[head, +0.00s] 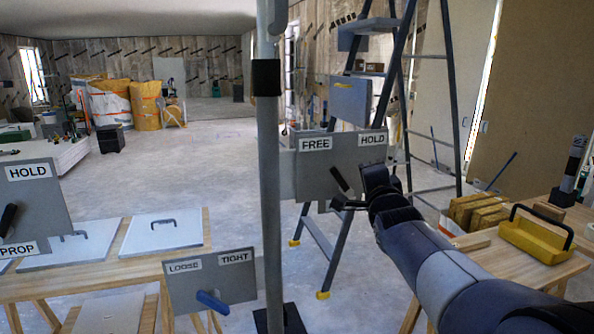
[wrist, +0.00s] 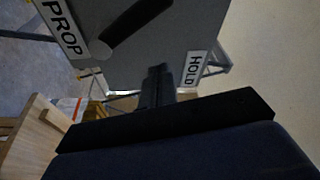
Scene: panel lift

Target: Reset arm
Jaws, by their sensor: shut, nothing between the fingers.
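My arm reaches in from the lower right in the head view. My gripper (head: 345,204) is at the lower right part of a grey panel (head: 318,160) labelled FREE and HOLD, close to its black lever (head: 340,179). In the wrist view my gripper (wrist: 156,75) is shut and empty, its fingers in front of a grey panel (wrist: 160,65) with PROP and HOLD labels. A thick black lever (wrist: 135,28) shows above the fingertips. I cannot tell whether the fingers touch the panel.
A grey pole (head: 269,190) stands left of my gripper. A LOOSE/TIGHT panel (head: 240,277) with a blue lever is below, and a HOLD/PROP panel (head: 38,215) is at left. A stepladder (head: 450,90) stands behind. A yellow tool tray (head: 532,240) sits on the right-hand table.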

